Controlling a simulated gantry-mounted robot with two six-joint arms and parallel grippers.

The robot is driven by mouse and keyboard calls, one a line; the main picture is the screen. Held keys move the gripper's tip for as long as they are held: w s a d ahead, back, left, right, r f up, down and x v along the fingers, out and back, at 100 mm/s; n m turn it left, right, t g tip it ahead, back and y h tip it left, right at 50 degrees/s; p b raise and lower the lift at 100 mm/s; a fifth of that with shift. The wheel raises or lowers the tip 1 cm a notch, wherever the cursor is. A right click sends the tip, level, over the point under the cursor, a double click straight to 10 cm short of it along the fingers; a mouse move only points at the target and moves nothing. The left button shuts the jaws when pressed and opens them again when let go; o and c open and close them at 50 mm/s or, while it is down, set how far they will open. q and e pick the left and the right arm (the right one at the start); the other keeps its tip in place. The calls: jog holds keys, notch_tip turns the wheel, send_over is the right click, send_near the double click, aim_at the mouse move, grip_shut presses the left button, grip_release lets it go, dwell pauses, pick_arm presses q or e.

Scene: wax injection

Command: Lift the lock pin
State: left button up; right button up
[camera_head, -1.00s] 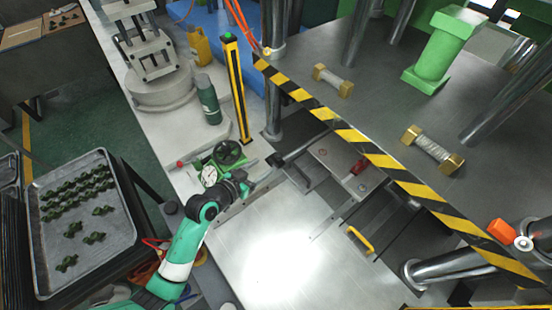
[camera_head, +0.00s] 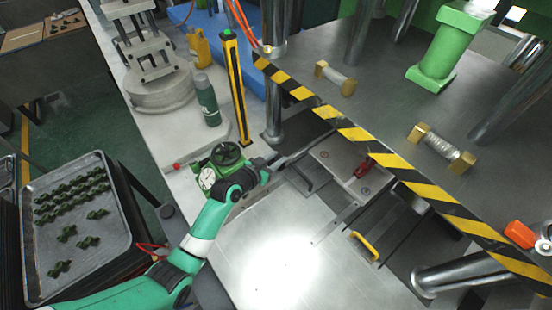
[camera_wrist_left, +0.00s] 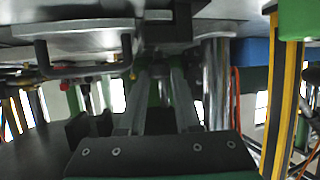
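A small red piece (camera_head: 362,168), which looks like the lock pin, sits on the grey metal mould plate (camera_head: 335,160) under the striped press edge. My left gripper (camera_head: 278,162) is left of the plate, clearly apart from the red piece. In the left wrist view its two fingers (camera_wrist_left: 160,75) stand apart with nothing visible between them. A dark bar handle (camera_wrist_left: 85,68) shows left of and above the fingers there. I cannot make out the lock pin surely in the wrist view. My right gripper is not in view.
A yellow-black striped press edge (camera_head: 380,155) runs above the plate. A yellow post (camera_head: 238,90) and a green valve with a dark handwheel (camera_head: 228,154) stand close to my left arm. A yellow handle (camera_head: 365,245) lies lower right. The bright metal table (camera_head: 270,250) is clear.

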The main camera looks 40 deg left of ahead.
pick_arm(q)
grip_shut()
dwell(0.9)
jog(key=shift+r, duration=0.1)
